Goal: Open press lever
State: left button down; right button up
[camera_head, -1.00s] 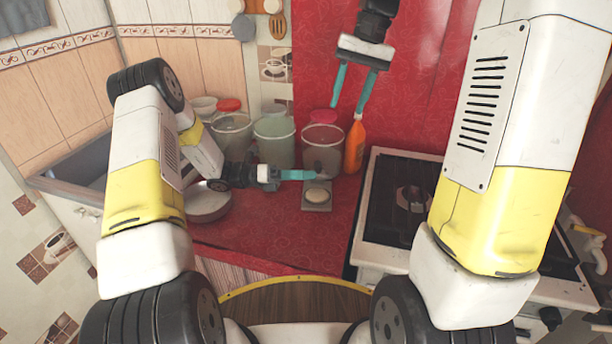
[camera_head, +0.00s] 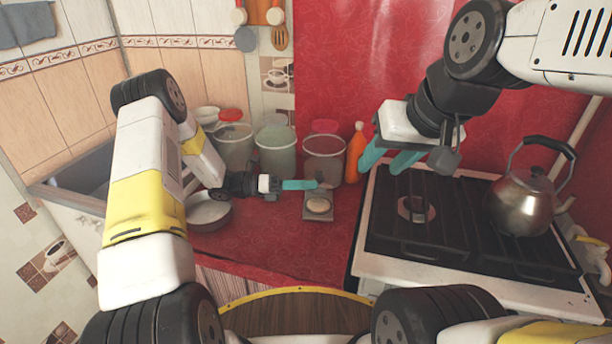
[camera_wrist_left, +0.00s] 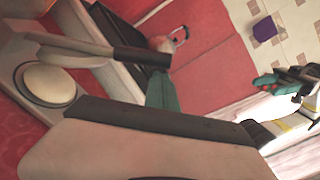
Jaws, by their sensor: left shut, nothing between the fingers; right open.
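The press (camera_head: 318,214) is a small grey device with a round cream disc, on the red counter in the head view. In the left wrist view the press (camera_wrist_left: 47,84) is at the left, and its lever (camera_wrist_left: 85,48) is a bar with a dark grip standing out past the base. My left gripper (camera_head: 314,184) is shut and empty, its teal fingers just behind the disc by the lever end; exact contact cannot be told. A finger also shows in the wrist view. My right gripper (camera_head: 386,161) is open and empty above the stove's left back edge.
Several canisters, including a green one (camera_head: 275,148), and an orange bottle (camera_head: 355,153) stand behind the press. A stove (camera_head: 455,262) with a kettle (camera_head: 522,205) is at the right. A round pan (camera_head: 209,213) is left. The counter's front is clear.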

pick_arm(q)
jog(key=w+r+n, duration=0.5)
jog(key=w+r, duration=0.2)
jog(key=w, duration=0.1)
jog(key=shift+w+d+r, duration=0.15)
jog(key=shift+w+d, duration=0.25)
jog(key=shift+d, duration=0.05)
pick_arm(e)
jog(key=shift+w+f, duration=0.1)
jog(key=shift+w, duration=0.3)
